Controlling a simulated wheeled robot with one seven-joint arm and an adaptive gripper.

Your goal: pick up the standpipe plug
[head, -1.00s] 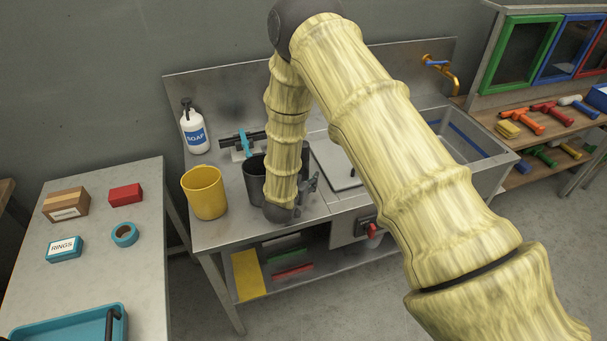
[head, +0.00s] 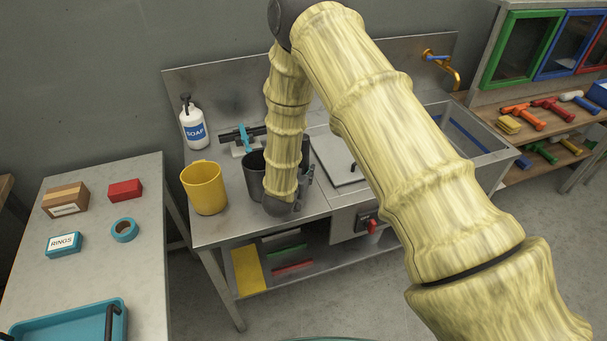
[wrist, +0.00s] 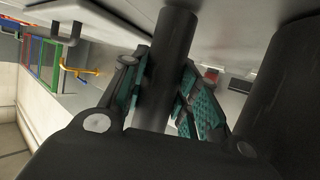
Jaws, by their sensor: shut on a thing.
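The standpipe plug (wrist: 172,40) is a dark grey upright-looking cylinder in the wrist view, running between the teal finger pads of my gripper (wrist: 164,86). My gripper is shut on it, with a pad against either side. In the head view my gripper (head: 304,186) is low over the steel bench, partly hidden behind my own forearm. The plug cannot be made out clearly there, and its lower end is hidden. I cannot tell whether it still touches the bench.
A dark bucket (head: 253,178) stands close beside my gripper, with a yellow bucket (head: 204,188) left of it. A soap bottle (head: 193,130) stands behind. The sink basin (head: 470,140) lies to the right. The left table (head: 90,270) holds small boxes and tape.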

